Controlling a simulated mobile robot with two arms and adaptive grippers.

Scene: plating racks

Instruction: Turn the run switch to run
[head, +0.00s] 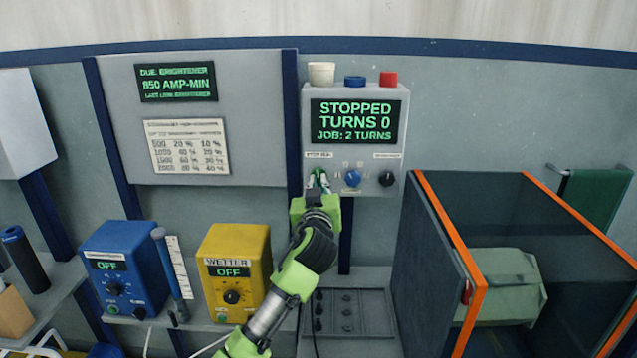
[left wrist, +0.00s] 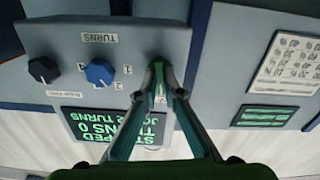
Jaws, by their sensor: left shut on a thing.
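The grey control box (head: 393,125) is on the back wall, and its screen (head: 354,120) reads STOPPED, TURNS 0, JOB: 2 TURNS. My left gripper (head: 319,182) reaches its lower left, just under the small stop/run label (head: 319,155). The fingers are shut on the run switch, which they mostly hide. In the left wrist view the box (left wrist: 120,55) appears upside down and the fingertips (left wrist: 158,75) meet at its face. A blue knob (head: 352,178) and a black knob (head: 386,179) are to the right of the gripper. My right gripper is in neither view.
A yellow unit (head: 235,245) and a blue unit (head: 125,250), both showing OFF, stand at lower left. An orange-edged dark enclosure (head: 425,240) with a grey-green thing inside stands at right. A cup, a blue piece and a red piece top the control box.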

